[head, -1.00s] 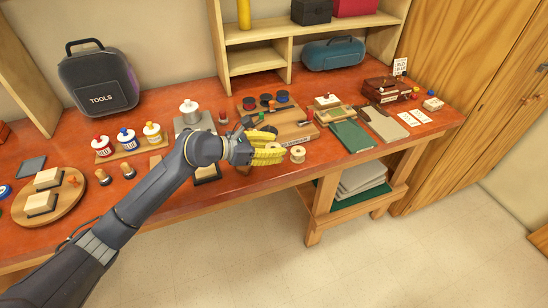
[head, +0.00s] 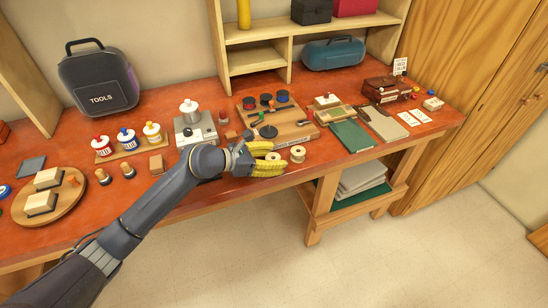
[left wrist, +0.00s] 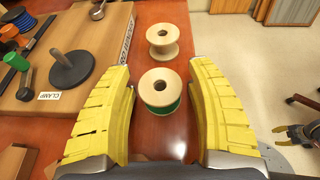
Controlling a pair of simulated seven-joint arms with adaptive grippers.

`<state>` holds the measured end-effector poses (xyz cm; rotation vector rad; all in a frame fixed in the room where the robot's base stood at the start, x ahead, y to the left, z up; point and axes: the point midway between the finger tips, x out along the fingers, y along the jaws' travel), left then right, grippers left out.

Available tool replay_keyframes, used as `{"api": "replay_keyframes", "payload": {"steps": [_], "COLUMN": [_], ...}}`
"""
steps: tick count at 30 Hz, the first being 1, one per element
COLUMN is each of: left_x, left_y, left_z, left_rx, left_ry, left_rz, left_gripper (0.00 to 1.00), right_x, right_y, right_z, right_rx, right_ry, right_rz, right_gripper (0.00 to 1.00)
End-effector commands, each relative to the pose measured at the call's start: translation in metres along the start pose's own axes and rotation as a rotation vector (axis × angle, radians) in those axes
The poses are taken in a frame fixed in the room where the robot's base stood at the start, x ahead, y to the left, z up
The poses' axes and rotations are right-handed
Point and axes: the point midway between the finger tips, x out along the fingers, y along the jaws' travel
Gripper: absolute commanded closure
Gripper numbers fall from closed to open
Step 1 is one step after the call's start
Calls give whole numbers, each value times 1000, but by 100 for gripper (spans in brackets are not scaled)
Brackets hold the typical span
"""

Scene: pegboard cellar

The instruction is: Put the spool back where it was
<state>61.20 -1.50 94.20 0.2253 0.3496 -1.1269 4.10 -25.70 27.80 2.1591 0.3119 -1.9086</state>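A pale wooden spool with green wound on it (left wrist: 162,92) stands upright on the red bench between the fingers of my left gripper (left wrist: 163,110). The fingers are spread on either side of it, with narrow gaps showing. In the head view, the left gripper (head: 267,160) is low at the bench's front edge, and the spool's pale top (head: 272,156) shows between its yellow fingers. A second pale spool (left wrist: 163,40) stands just beyond, also seen in the head view (head: 297,153). My right gripper is not in view.
A wooden board (head: 291,128) behind the gripper carries a dark disc with a post (left wrist: 72,70), a CLAMP label (left wrist: 49,96) and several coloured spools. A green folder (head: 350,136) lies to the right. Left of the board stands a grey box (head: 197,128).

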Motion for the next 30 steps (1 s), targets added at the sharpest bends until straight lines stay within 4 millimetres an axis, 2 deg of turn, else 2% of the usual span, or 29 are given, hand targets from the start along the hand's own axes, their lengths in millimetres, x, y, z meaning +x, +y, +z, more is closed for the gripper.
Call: {"api": "replay_keyframes", "payload": {"steps": [10,13,30], "left_x": [-1,-8,-99], "left_y": [0,0,0], "left_z": [2,3,2], "left_rx": [0,1,1], "left_ry": [0,1,2], "left_rz": [0,0,1], "left_gripper": [37,37,37], "right_x": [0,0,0], "right_y": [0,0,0], "right_z": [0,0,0], "right_rx": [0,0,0], "right_ry": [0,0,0], "right_rz": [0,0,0], "right_gripper": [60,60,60]}}
